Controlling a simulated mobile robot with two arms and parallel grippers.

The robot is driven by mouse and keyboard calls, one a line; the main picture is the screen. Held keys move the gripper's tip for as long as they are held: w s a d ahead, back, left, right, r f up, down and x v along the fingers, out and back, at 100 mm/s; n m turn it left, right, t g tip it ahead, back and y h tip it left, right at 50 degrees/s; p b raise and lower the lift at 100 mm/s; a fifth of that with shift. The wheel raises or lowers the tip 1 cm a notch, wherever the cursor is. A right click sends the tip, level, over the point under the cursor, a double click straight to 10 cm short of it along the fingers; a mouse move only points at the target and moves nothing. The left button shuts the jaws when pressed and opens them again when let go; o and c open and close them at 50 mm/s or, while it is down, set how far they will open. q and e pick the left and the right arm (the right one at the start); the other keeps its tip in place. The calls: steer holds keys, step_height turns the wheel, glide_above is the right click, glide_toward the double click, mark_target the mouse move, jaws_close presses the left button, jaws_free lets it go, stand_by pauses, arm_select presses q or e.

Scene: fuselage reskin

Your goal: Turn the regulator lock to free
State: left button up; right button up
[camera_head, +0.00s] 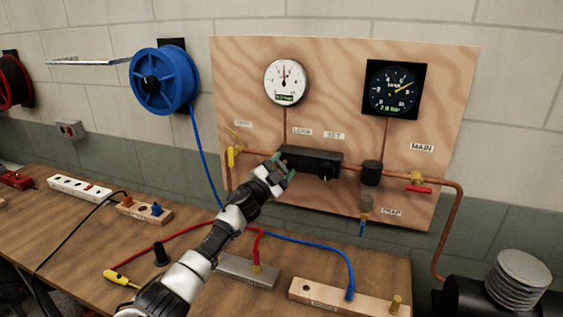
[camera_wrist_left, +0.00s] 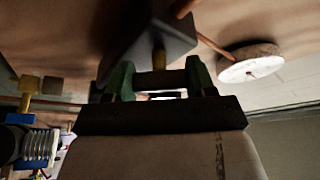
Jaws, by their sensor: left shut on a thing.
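The regulator (camera_head: 325,158) is a black block on the wooden panel, with the LOCK label (camera_head: 302,132) and the SET label (camera_head: 334,135) above it. A dark round knob (camera_head: 324,172) sits on its front. My left gripper (camera_head: 283,163) is at the block's left end, below LOCK, and hides that part. In the left wrist view, the green fingertips (camera_wrist_left: 158,78) are shut on a dark cylindrical piece, apparently the regulator lock (camera_wrist_left: 160,79). A short brass stem (camera_wrist_left: 158,58) joins it to the dark block (camera_wrist_left: 150,32). My right gripper is not in view.
The panel (camera_head: 345,60) also carries a white gauge (camera_head: 286,82), a black gauge (camera_head: 392,90), the yellow vent handle (camera_head: 231,157), the red main handle (camera_head: 418,189) and the trap (camera_head: 366,206). Hoses and wooden blocks lie on the bench (camera_head: 190,285) below.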

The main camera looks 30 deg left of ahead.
arm_select(q)
steer(key=m+g+p, duration=0.1)
steer(key=m+p, duration=0.1)
steer(key=m, duration=0.1)
steer(key=m+g+h+p, duration=0.1)
steer(key=m+p, duration=0.1)
steer(key=m, duration=0.1)
steer(key=shift+r, duration=0.15)
steer(key=shift+m+g+p, duration=0.6)
steer(key=shift+m+p, duration=0.65)
steer(key=shift+m, duration=0.25)
steer(key=shift+f, duration=0.25)
steer(key=o, duration=0.9)
steer(key=shift+s+a+r+b, duration=0.1)
steer(key=shift+s+a+b, duration=0.3)
steer(key=shift+s, duration=1.4)
steer(key=shift+s+a+f+b, duration=0.15)
steer(key=shift+s+b, duration=0.5)
steer(key=shift+s, duration=1.1)
steer(key=shift+s+a+r+b, duration=0.2)
steer(key=shift+s+b, duration=0.3)
steer(key=shift+s, duration=1.3)
